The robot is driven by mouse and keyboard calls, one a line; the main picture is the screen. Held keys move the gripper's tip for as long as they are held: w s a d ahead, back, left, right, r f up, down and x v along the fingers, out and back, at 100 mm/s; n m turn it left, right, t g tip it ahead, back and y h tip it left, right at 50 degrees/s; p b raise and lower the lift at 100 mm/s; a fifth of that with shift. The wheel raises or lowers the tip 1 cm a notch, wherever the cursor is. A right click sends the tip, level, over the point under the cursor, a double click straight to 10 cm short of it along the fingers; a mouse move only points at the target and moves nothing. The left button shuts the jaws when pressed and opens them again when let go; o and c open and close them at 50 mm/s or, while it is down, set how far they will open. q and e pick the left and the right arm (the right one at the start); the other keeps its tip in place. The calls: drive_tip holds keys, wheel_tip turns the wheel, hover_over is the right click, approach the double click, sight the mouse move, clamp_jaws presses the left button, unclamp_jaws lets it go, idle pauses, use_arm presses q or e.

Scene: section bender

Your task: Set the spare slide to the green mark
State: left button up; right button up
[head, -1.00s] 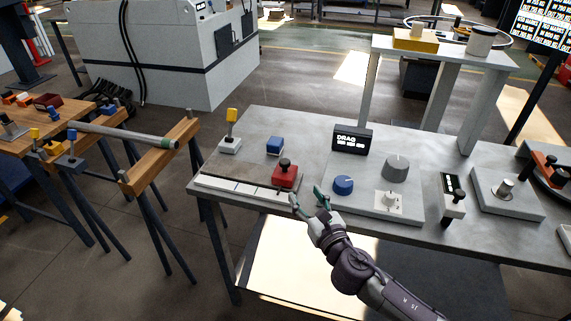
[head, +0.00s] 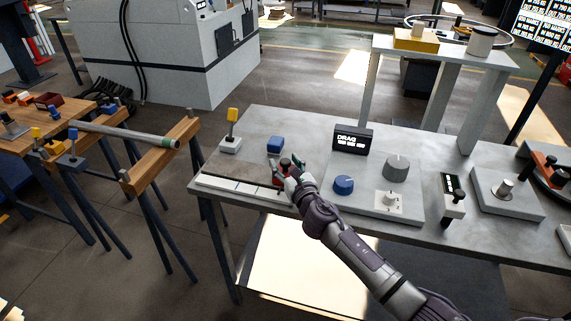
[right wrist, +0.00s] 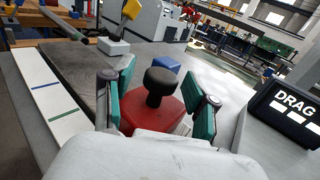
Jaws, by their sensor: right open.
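The spare slide, a red block (right wrist: 140,110) with a black knob (right wrist: 160,82), sits at the near right end of a dark flat track (right wrist: 85,72) in the right wrist view. A white strip (right wrist: 35,75) runs along the track with a blue mark (right wrist: 46,86) and a green mark (right wrist: 63,115). The green mark is on the slide's side of the blue one. My right gripper (right wrist: 161,95) is open, its green-padded fingers on either side of the knob with gaps showing. In the head view the right gripper (head: 288,169) covers much of the slide. My left gripper is out of view.
On the bench (head: 300,135), a blue block (head: 275,144) and a yellow-topped post (head: 231,130) stand behind the track. A DRAG display (head: 352,139), a blue knob (head: 343,184) and a grey knob (head: 396,167) stand to the right.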

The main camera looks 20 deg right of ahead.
clamp_jaws()
idle(0.3)
drive_tip(key=w+a, duration=0.1)
drive_tip(key=a, duration=0.1)
drive_tip(key=w+a+b, duration=0.1)
drive_tip(key=a, duration=0.1)
drive_tip(key=w+a, duration=0.1)
drive_tip(key=w, duration=0.1)
drive_tip(key=shift+a+f, duration=0.1)
drive_tip(key=shift+a, duration=0.3)
drive_tip(key=shift+s+d, duration=0.15)
drive_tip(key=shift+d, duration=0.05)
unclamp_jaws()
drive_tip(key=shift+s, duration=0.1)
drive_tip(key=s, duration=0.8)
drive_tip(key=s+d, duration=0.1)
drive_tip(key=s, duration=0.3)
